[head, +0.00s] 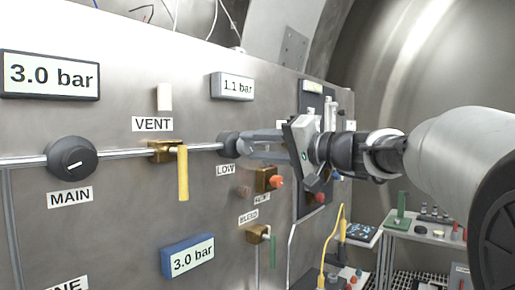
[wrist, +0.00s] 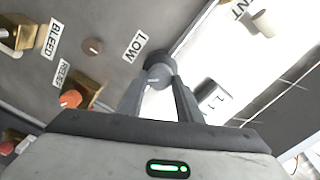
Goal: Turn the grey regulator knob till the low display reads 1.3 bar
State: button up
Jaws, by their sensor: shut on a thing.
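The grey regulator knob (head: 228,146) sits on the panel pipe above the LOW label. My gripper (head: 252,146) reaches in from the right and is shut on this knob. In the wrist view the two fingers (wrist: 158,84) close around the knob (wrist: 156,61), with its grey face showing between them. The fingers hide part of it in the head view. The low display (head: 233,86) above the knob reads 1.1 bar.
The MAIN knob (head: 71,157) is at left, under a 3.0 bar display (head: 50,75). A yellow VENT lever (head: 183,173) hangs left of my gripper. The brass relief valve (head: 265,179) and BLEED valve (head: 256,234) sit close below it. A blue-framed display (head: 187,257) reads 3.0 bar.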

jog(key=shift+m, duration=0.4)
jog(key=o, duration=1)
jog(key=shift+o, duration=0.2)
jog(key=v, duration=1.7)
jog(key=shift+s+d+f, duration=0.1)
jog(key=shift+s+d, duration=0.05)
